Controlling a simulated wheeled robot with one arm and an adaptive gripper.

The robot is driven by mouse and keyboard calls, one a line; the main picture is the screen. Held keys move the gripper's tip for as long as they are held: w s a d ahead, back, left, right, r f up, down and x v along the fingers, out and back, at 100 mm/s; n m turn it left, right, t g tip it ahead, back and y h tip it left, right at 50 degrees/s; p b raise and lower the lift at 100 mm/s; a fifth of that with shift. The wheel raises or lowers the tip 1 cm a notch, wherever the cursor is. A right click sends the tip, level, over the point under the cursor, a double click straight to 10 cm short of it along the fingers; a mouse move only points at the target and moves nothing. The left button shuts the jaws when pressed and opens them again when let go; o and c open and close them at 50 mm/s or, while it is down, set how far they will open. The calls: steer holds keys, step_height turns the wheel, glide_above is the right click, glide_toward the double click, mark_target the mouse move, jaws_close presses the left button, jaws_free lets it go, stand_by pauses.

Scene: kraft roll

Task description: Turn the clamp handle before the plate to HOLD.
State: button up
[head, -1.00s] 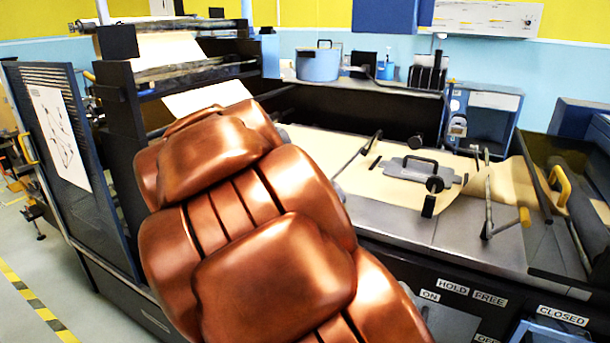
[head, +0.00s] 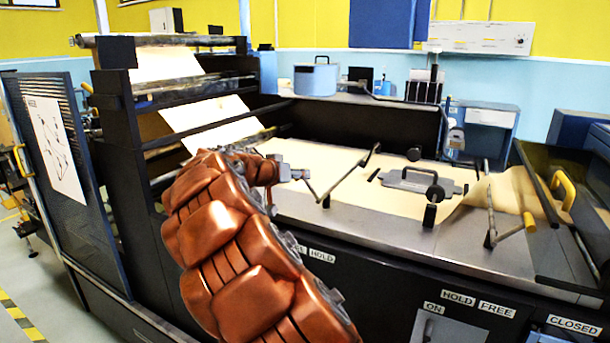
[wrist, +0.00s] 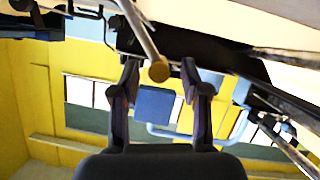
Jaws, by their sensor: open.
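The grey plate (head: 400,182) with a black grip lies on the brown paper. A black-knobbed handle (head: 430,212) stands upright right before it. To its left, a thin clamp lever (head: 350,177) rises from a pivot at the table's front edge, with a short arm toward my gripper. HOLD and FREE labels (head: 476,302) are on the front panel, and another HOLD label (head: 320,256) is further left. My gripper (head: 306,175) is open near the left lever's short arm. In the wrist view, a rod with a tan round end (wrist: 158,70) shows between my fingers (wrist: 160,82); contact cannot be told.
A yellow-tipped lever (head: 528,222) stands further right, beside a dark hinged cover with a yellow handle (head: 563,188). The paper roll frame (head: 125,130) rises at left. A blue pot (head: 316,78) and a bottle rack (head: 424,88) stand behind.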

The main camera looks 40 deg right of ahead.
steer(key=shift+p+x, duration=0.5)
steer(key=shift+x, duration=1.85)
steer(key=shift+c, duration=0.2)
jaws_close()
